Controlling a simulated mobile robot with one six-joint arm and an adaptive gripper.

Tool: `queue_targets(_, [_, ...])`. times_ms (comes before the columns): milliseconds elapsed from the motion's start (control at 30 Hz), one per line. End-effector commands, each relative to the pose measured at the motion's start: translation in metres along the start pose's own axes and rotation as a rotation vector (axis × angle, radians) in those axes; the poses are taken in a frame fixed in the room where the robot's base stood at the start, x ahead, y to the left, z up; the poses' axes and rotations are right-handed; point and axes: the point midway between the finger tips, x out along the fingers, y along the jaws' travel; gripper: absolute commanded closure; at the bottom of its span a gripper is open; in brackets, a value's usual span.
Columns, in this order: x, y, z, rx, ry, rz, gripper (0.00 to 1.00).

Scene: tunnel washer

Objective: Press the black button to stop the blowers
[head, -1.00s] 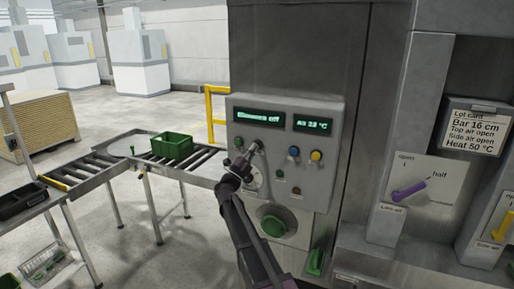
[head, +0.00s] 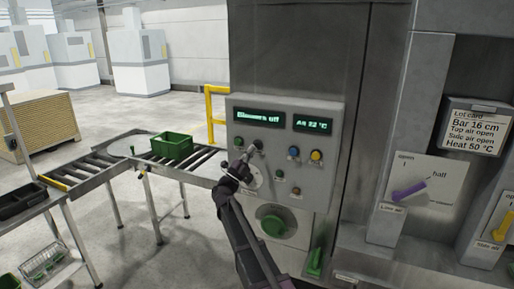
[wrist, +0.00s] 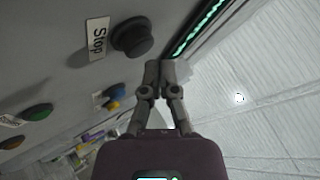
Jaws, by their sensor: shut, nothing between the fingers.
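The black button (wrist: 132,37) sits on the grey panel beside a white "Stop" label (wrist: 97,38) in the wrist view. In the head view a dark round button (head: 238,142) shows under the left display, apparently the same one. My gripper (wrist: 165,65) is shut and empty, its fingertips beside the button with a visible gap. In the head view my gripper (head: 257,147) is in front of the panel, just right of that button. The left display (head: 259,117) appears to read "Blowers off". The right display (head: 314,124) shows an air temperature, about 22 °C.
Blue (head: 293,153), yellow (head: 316,156) and green (head: 279,174) buttons are to the right on the panel. A roller conveyor with a green crate (head: 172,145) and a yellow rail (head: 212,115) stand left.

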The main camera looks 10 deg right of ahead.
Motion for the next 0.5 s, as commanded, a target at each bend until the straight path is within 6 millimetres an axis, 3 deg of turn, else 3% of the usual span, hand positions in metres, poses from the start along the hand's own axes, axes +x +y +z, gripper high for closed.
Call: queue_targets(500, [-0.0054, -0.0039, -0.0040, 0.001, 0.000, 0.000, 1.00])
